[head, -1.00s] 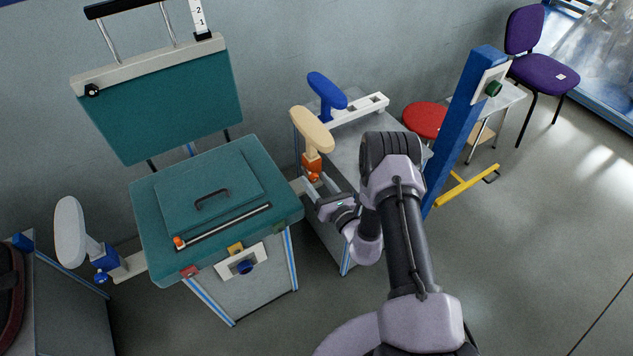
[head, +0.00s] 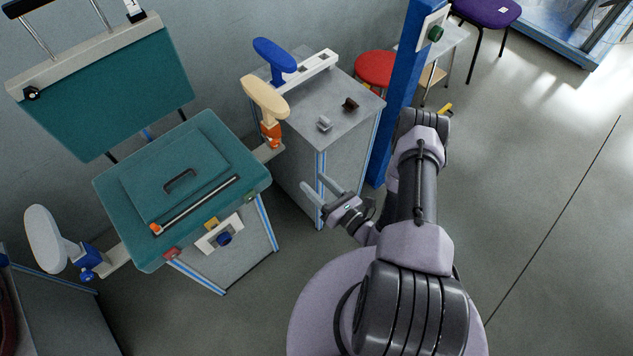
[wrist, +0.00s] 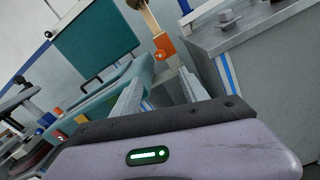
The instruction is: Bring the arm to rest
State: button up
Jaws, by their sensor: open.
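My gripper (head: 320,189) is open and empty in the head view. Its fingers point up and left, in front of the grey cabinet. In the wrist view the two fingers of my gripper (wrist: 165,98) are spread with nothing between them. The test chair has a teal seat (head: 240,165), a teal backrest (head: 110,95), a beige armrest (head: 265,98) on an orange bracket (head: 270,134), and a white armrest (head: 42,240) on a blue bracket. The orange bracket also shows in the wrist view (wrist: 164,46), beyond the fingers.
The grey cabinet (head: 335,110) carries a blue-padded piece (head: 273,55) and two small parts. A blue post (head: 402,95) stands beside it, near a red stool (head: 374,69). A purple chair (head: 487,11) is at the back right. The floor (head: 540,230) at right is clear.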

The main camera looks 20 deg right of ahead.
jog(key=a+r+n+g+y, duration=0.6)
jog(key=a+r+n, duration=0.15)
jog(key=r, duration=0.45)
jog(key=a+r+n+g+y, duration=0.55)
jog(key=r+n, duration=0.25)
jog(key=r, duration=0.3)
jog(key=s+a+r+n+g+h, duration=0.1)
jog(key=s+r+n+g+h, duration=0.2)
jog(key=s+r+n+h, duration=0.4)
jog(key=s+a+r+n+g+h, duration=0.1)
jog(key=s+r+n+g+h, duration=0.15)
jog(key=s+n, duration=0.45)
jog(key=s+d+r+n+t+h, duration=0.2)
jog(key=d+r+t+h, duration=0.3)
jog(key=r, duration=0.1)
jog(key=shift+s+d+t+h, duration=0.2)
jog(key=shift+d+t+h, duration=0.05)
jog(key=shift+t+h, duration=0.05)
